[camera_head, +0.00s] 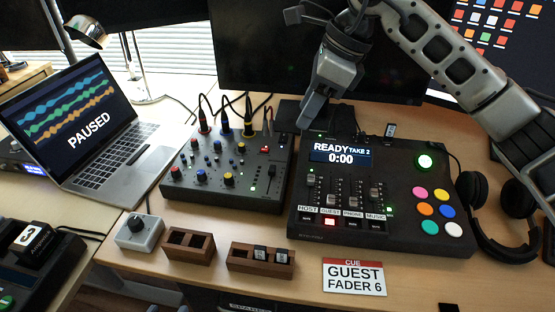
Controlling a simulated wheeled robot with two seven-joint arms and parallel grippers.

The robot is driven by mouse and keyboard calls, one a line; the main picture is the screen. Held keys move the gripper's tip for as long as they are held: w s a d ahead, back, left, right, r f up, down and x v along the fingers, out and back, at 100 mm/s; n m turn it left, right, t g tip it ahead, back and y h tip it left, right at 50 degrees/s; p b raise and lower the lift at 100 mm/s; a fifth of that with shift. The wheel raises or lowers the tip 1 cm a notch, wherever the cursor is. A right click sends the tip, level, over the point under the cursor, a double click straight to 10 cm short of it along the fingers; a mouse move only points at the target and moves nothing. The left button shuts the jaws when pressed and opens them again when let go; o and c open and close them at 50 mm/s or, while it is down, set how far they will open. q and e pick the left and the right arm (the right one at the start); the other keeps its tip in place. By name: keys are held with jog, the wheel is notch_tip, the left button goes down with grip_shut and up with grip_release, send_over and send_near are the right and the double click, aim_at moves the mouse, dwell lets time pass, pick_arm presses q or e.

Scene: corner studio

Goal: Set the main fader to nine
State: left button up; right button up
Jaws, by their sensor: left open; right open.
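The mixer (228,165) stands mid-table, with several coloured knobs and one larger fader (270,174) near its right side. No label naming a main fader is readable, and its scale is too small to read. To the right, the console (400,205) reads "READY TAKE 2 0:00" and has sliders labelled HOST, GUEST, PHONE and MUSIC. My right gripper (312,122) hangs open and empty above the console's back left corner, to the right of the mixer and apart from its fader. My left gripper is out of view.
A cue card (354,277) reads "GUEST FADER 6". Wooden holders (188,247) and a grey knob box (139,232) lie in front of the mixer. Headphones (500,235) lie right. Cables rise behind the mixer.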

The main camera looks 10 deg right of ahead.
aim_at(274, 166)
jog(key=x, duration=1.4)
jog(key=shift+a+f, duration=0.2)
grip_shut()
jog(key=shift+w+d+b, duration=0.15)
jog(key=shift+w+b, duration=0.05)
jog(key=shift+b, duration=0.3)
jog(key=shift+w+d, duration=0.15)
jog(key=shift+w, duration=0.35)
grip_release()
jog(key=shift+s, duration=0.1)
